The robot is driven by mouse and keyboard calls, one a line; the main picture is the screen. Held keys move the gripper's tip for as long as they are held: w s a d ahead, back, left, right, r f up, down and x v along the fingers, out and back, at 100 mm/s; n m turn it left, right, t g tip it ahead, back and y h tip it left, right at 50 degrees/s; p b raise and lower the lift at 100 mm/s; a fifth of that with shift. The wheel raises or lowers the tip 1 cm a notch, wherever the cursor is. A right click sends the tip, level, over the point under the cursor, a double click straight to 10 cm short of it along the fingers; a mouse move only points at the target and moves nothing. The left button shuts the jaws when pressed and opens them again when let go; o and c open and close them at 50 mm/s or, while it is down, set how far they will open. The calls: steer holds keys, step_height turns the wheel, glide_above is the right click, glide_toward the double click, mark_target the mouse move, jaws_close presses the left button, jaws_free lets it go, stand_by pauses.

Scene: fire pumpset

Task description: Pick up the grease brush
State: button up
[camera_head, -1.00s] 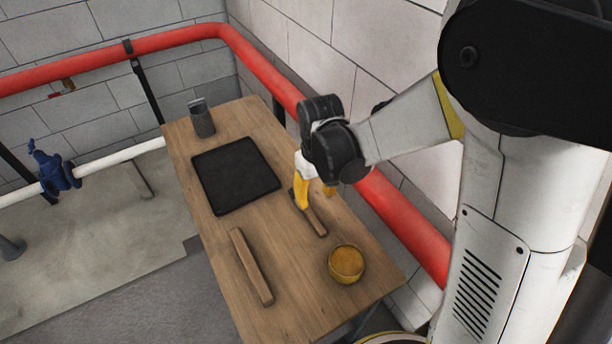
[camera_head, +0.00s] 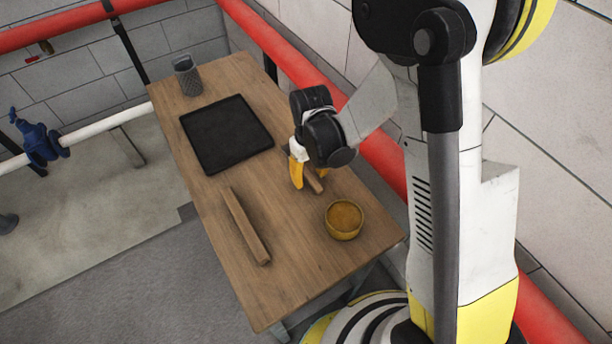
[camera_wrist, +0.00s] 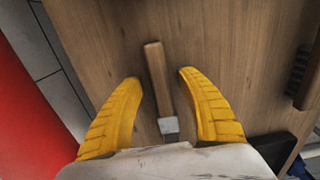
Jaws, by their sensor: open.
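The grease brush (camera_head: 315,183) lies on the wooden table, mostly hidden by my gripper in the head view. In the wrist view its wooden handle (camera_wrist: 157,75) and grey metal collar show between my fingers. Its bristle end is hidden behind the white gripper body. My gripper (camera_head: 310,176), with yellow fingers, is open above the brush, pointing down. In the wrist view my gripper (camera_wrist: 160,80) has one finger on each side of the handle, with a visible gap to both.
A red pipe (camera_head: 383,165) and a wall run along the table's right side.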

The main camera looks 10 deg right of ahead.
jaws_close()
stand_by(0.3)
steer(key=shift+r+p, duration=0.35)
steer(key=shift+r, duration=0.2)
steer(key=r+p, duration=0.1)
steer(key=r, duration=0.1)
steer(key=r+p, duration=0.1)
steer(key=r, duration=0.1)
steer(key=shift+s+d, duration=0.2)
steer(key=shift+d, duration=0.2)
steer(key=s+d+r+p, duration=0.3)
steer(key=d+r, duration=0.3)
steer(key=d, duration=0.4)
steer(key=shift+s, duration=0.7)
